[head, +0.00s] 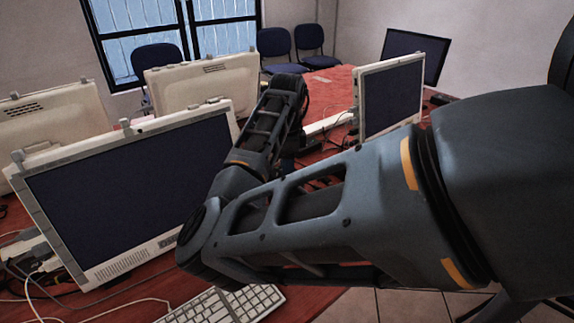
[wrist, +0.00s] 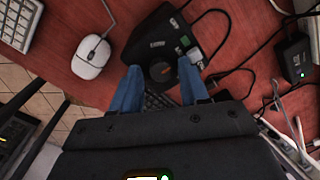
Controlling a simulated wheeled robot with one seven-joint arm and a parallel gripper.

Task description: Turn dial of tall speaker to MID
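A black box-shaped speaker (wrist: 158,40) with small labels and a green patch lies below my wrist on the red table in the wrist view; I take it to be the tall speaker. A dark round dial (wrist: 160,72) shows at its near side. My gripper (wrist: 160,64) has two blue fingers spread apart, one on each side of the dial. Gaps show between the dial and both fingers, so it is open. The dial's setting cannot be read. In the head view my arm hides the gripper and speaker.
A white mouse (wrist: 92,57) and white keyboard (wrist: 20,22) lie left in the wrist view. Another black box (wrist: 292,60) and loose cables (wrist: 222,72) lie right. In the head view, monitors (head: 135,190) stand around my arm on the red table.

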